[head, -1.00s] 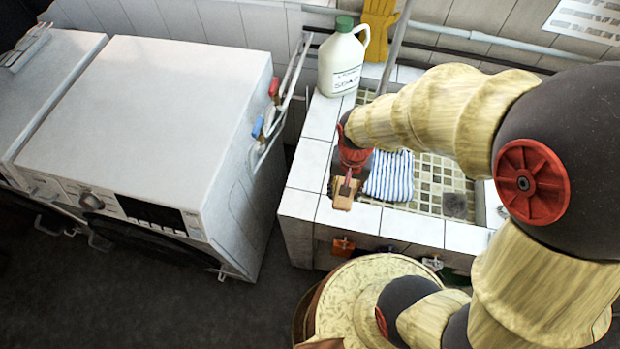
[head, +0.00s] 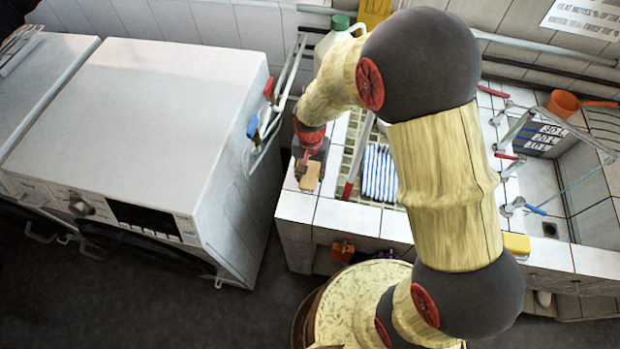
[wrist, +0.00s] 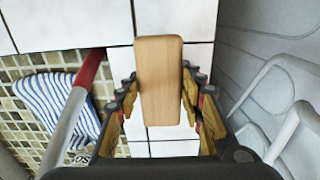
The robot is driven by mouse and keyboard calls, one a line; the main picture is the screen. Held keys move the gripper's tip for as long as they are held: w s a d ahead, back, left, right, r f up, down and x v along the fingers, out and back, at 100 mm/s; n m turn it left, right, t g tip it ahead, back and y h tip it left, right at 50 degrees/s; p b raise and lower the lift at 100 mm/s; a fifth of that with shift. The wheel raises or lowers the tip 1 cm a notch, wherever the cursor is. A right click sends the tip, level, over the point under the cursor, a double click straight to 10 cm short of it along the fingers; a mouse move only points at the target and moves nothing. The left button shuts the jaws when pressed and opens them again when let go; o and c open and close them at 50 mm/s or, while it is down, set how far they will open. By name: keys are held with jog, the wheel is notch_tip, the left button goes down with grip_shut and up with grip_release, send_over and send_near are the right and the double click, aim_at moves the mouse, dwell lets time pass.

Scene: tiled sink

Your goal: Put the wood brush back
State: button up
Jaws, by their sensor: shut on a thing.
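The wood brush (wrist: 158,80) shows in the wrist view as a pale wooden block between the two fingers of my gripper (wrist: 160,105). My gripper is shut on it. In the head view the brush (head: 309,177) is over the white tiled ledge at the left front corner of the sink, just below my gripper (head: 307,160). I cannot tell whether the brush touches the tiles. Its underside is hidden.
A blue-striped cloth (head: 379,172) lies in the mosaic basin, beside a red-ended pole (head: 355,160). A soap jug (head: 335,38) stands behind my arm. The washing machine (head: 140,130) is left of the ledge. A yellow sponge (head: 516,246) sits at the right front.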

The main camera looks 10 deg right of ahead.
aim_at(310, 178)
jog(key=shift+w+f+b, duration=0.1)
jog(key=shift+f+b, duration=0.35)
jog(key=shift+f, duration=1.15)
jog(key=shift+f, duration=0.15)
jog(key=o, duration=1.3)
jog(key=shift+c, duration=0.2)
jog(key=shift+o, duration=0.3)
